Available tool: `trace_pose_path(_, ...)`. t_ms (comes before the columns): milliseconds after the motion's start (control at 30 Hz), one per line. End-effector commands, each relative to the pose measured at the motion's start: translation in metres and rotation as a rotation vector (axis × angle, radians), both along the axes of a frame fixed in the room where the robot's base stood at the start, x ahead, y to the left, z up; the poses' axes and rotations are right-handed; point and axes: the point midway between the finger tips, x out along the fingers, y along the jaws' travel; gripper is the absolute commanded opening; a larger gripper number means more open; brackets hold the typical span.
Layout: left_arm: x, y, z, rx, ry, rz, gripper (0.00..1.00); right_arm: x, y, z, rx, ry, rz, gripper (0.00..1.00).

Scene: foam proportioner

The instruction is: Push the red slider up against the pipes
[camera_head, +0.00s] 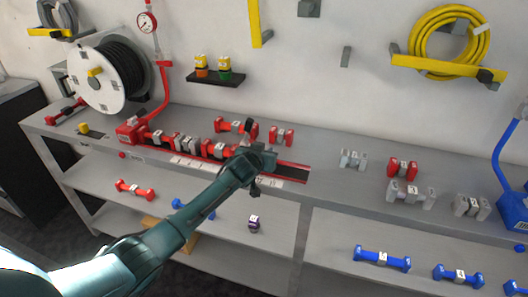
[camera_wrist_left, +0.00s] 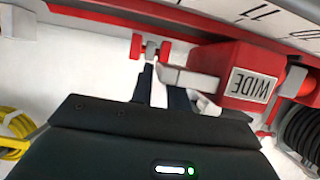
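A red block with a "WIDE" label (camera_wrist_left: 250,82), apparently the slider, shows upside down in the left wrist view, beside my fingertips. A pale grey piece (camera_wrist_left: 188,80) adjoins it. In the head view the rail's bare right end (camera_head: 293,172) lies right of my gripper, and the slider is mostly hidden by the gripper. Grey and red pipes (camera_head: 182,143) sit in a row on the rail to the left. My left gripper (camera_head: 262,160) is over the rail, its fingers (camera_wrist_left: 160,88) slightly apart with nothing visibly between them. Contact with the block cannot be told. My right gripper is out of view.
Red dumbbell-shaped fittings (camera_head: 281,136) stand behind the rail; one shows in the wrist view (camera_wrist_left: 151,47). Grey and red fittings (camera_head: 402,168) stand to the right on the bench. A hose reel (camera_head: 98,80) is at the far left.

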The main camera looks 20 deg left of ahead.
Motion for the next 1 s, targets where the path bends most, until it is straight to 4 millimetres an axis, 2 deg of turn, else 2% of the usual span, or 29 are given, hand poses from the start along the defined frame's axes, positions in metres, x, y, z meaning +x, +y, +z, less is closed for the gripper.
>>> trace_pose_path(33, 0.000, 0.000, 0.000, 0.000, 0.000, 0.000, 0.21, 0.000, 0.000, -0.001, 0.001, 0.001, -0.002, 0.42)
trace_pose_path(200, 0.000, 0.000, 0.000, 0.000, -0.001, -0.001, 0.34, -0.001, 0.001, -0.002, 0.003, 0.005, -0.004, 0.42)
trace_pose_path(567, -0.005, 0.000, 0.003, -0.001, -0.002, -0.002, 0.34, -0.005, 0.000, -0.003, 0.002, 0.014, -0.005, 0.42)
trace_pose_path(767, -0.029, 0.000, 0.012, -0.001, -0.002, -0.003, 0.34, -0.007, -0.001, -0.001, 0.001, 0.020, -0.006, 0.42)
trace_pose_path(1000, -0.069, 0.002, 0.028, -0.001, -0.003, -0.003, 0.34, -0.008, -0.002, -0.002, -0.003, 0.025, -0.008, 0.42)
